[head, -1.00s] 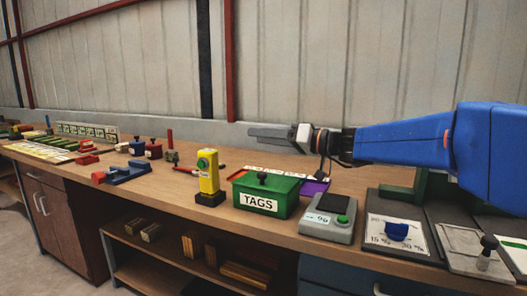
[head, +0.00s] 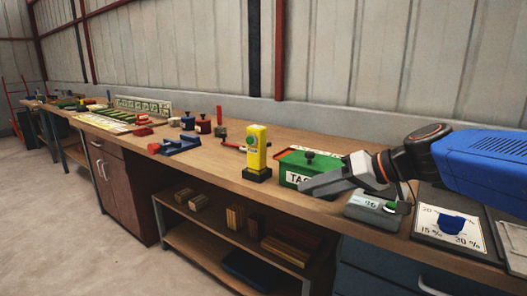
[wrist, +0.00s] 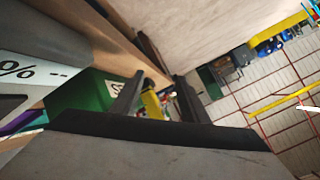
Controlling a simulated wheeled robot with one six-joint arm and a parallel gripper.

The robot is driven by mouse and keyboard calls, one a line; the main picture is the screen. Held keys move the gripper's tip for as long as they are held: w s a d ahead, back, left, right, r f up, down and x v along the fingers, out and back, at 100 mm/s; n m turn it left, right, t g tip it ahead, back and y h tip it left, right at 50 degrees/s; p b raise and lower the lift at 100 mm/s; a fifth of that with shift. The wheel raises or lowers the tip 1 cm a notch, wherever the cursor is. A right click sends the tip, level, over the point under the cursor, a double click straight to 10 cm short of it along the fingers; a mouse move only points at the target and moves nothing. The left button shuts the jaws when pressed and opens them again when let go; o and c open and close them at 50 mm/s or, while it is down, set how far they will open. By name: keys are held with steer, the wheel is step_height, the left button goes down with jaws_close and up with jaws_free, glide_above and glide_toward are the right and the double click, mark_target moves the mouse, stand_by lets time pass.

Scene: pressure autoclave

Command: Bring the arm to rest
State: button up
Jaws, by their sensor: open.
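My arm is blue and comes in from the right edge of the head view. My gripper (head: 306,188) is grey, empty and open, with its fingers pointing left. It hangs in front of the green TAGS box and covers part of its label. In the wrist view the dark grey gripper body fills the bottom, and a finger (wrist: 126,100) sticks up beside the green box. Whether the gripper touches the box cannot be told.
The green TAGS box (head: 296,165), a grey meter (head: 372,208) and a yellow device (head: 257,150) stand near the wooden bench's (head: 215,165) front edge. A dial plate (head: 450,228) lies at right. Blocks sit on the shelf below. The floor (head: 90,225) at left is clear.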

steer(key=s+d+f+m+g+h, duration=0.1)
steer(key=s+d+f+m+h, duration=0.2)
steer(key=s+d+f+h, duration=0.6)
steer(key=s+d+f, duration=0.6)
steer(key=s+f, duration=0.3)
steer(key=shift+s+d+m+g+h, duration=0.15)
steer(key=shift+s+m+g+h, duration=0.15)
steer(key=shift+h, duration=0.1)
steer(key=shift+f, duration=0.1)
